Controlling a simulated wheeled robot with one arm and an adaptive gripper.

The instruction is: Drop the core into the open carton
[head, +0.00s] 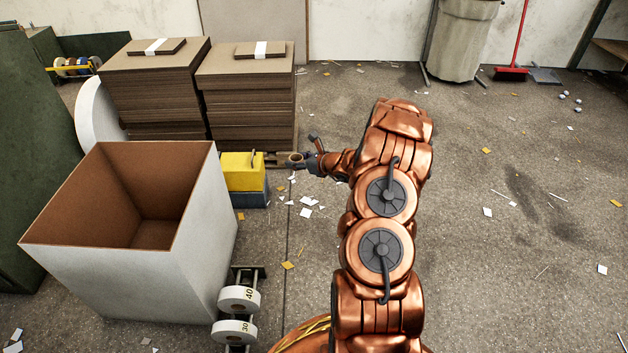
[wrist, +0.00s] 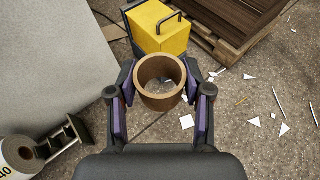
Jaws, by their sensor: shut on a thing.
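The core is a short brown cardboard tube (wrist: 160,101) held upright between the two purple-padded fingers of my gripper (wrist: 160,104) in the wrist view. In the head view the core (head: 295,160) is small, at the tip of my gripper (head: 302,161), right of the yellow box. The open carton (head: 180,265) is large and white outside with a brown inside. It stands at the left of the head view, and its visible inside looks empty. My gripper is to the right of the carton, outside its opening. In the wrist view the carton's white wall (wrist: 50,65) fills the left side.
A yellow and grey box (head: 243,172) with a handle stands just behind the carton's right side. Greyboard stacks (head: 247,105) stand on pallets behind. Numbered white rolls (head: 238,300) sit on a stand at the carton's front right. Paper scraps litter the open floor at right.

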